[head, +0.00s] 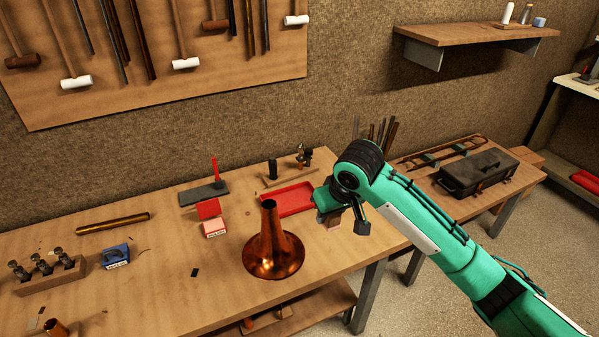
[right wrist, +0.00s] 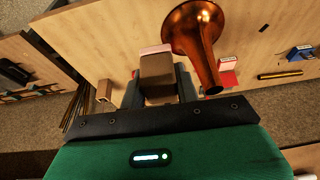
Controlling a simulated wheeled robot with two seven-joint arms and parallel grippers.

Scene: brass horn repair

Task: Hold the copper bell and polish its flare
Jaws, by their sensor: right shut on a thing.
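The copper bell (head: 270,242) stands upright on the workbench, its flare down and its narrow end up. It also shows in the right wrist view (right wrist: 197,38), beside the gripper and apart from it. My right gripper (head: 336,214) is shut on a brown block with a pale pink end (right wrist: 158,76), which I take to be a polishing block. It is to the right of the bell near the bench's right end; whether the block touches the bench is hard to tell. My left gripper is not in view, and nothing holds the bell.
A red tray (head: 289,199) lies behind the bell, partly behind my right gripper. Small red boxes (head: 209,209), a brass tube (head: 113,223), a blue item (head: 115,256) and a wooden rack (head: 50,281) are to the left. A side table carries a dark toolbox (head: 478,172). Bench around the bell is mostly clear.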

